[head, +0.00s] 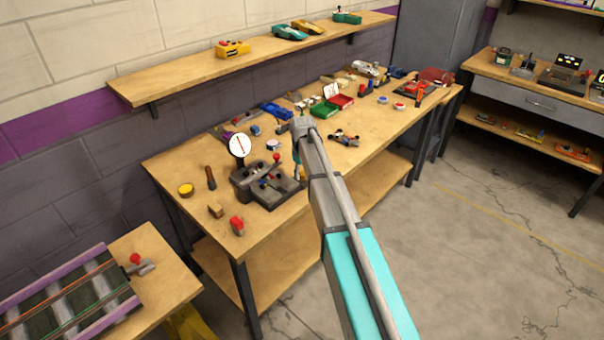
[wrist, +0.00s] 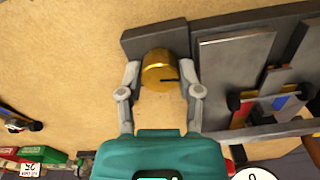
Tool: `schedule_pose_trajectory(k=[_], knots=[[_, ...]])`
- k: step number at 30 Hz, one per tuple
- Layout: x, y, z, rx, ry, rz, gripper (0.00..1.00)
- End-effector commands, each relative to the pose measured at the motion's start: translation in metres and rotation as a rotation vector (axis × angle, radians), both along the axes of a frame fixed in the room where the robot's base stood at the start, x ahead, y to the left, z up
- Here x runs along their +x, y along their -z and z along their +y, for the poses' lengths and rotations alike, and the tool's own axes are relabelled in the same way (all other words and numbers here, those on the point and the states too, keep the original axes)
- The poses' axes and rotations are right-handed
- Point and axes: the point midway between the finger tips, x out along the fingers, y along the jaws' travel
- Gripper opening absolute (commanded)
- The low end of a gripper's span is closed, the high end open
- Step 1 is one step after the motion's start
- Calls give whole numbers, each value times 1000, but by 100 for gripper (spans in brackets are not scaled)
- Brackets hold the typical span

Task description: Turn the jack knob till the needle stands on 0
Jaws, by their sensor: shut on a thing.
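The jack knob (wrist: 158,72) is a brass-coloured round knob with a dark mark on its lower right, at the edge of a dark grey jig (wrist: 235,62) in the wrist view. My gripper (wrist: 160,80) has one finger on each side of the knob and is shut on it. In the head view the jig (head: 250,187) stands on the workbench, and my arm hides the knob. A white round dial (head: 239,145) rises behind the jig. Its thin needle looks near upright, slightly tilted; its numbers are too small to read.
A small car chassis with red and blue parts (wrist: 272,102) sits in the jig. On the workbench (head: 190,165) are a yellow tin (head: 186,189), a red-topped piece (head: 237,225) and red and green trays (head: 340,102). A shelf with model cars hangs above.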

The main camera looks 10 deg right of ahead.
Motion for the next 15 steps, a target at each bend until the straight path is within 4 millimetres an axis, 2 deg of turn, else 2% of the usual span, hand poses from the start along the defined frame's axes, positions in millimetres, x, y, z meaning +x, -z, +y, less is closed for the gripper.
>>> schedule_pose_trajectory(k=[5, 6, 10, 11, 15], knots=[[-1, 0, 0, -1, 1, 2, 0], [-1, 0, 0, -1, 1, 2, 53], [-1, 0, 0, 0, 1, 1, 78], [-1, 0, 0, 0, 1, 1, 81], [-1, 0, 1, 0, 1, 1, 81]])
